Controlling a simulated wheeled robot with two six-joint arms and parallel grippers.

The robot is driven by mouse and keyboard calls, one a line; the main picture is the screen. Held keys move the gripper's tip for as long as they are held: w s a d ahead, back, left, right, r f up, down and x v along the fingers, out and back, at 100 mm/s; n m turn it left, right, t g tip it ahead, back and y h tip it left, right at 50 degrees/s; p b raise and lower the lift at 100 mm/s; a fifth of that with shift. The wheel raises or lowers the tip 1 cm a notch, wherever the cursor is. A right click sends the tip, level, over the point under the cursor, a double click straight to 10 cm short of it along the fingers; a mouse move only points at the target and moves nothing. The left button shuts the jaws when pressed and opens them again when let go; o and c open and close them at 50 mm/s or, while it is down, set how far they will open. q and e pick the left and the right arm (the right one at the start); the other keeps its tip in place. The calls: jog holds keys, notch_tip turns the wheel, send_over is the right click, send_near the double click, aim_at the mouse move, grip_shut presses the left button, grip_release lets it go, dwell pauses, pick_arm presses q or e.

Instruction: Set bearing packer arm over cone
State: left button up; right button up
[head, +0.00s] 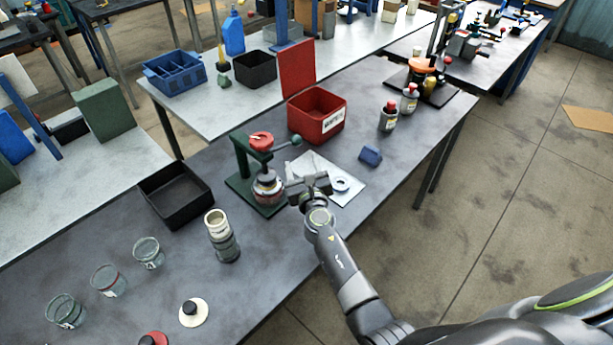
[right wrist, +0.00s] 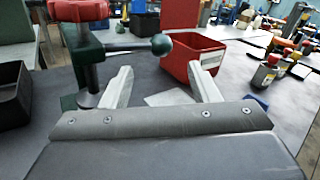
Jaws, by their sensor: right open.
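The bearing packer (head: 244,160) is a dark green stand with a red knob (head: 260,140) on top and a side arm ending in a green ball (head: 296,140). In the right wrist view, the arm's green ball (right wrist: 161,44) stands ahead, above the gap between the fingers. A rounded grey and reddish piece, perhaps the cone (head: 267,186), sits low on the stand; I cannot tell its seating. My right gripper (head: 307,180) is open and empty, just right of the stand; its fingers show in the right wrist view (right wrist: 162,76). My left gripper is out of view.
An open red box (head: 318,128) stands behind. A black tray (head: 175,215), stacked cylinder (head: 221,240) and glass jars (head: 149,253) stand to the left.

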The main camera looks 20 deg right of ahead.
jog(key=shift+s+a, duration=0.15)
jog(key=shift+s, duration=1.2)
jog(key=shift+s+a, duration=0.15)
jog(key=shift+s, duration=1.15)
jog(key=shift+d, duration=0.1)
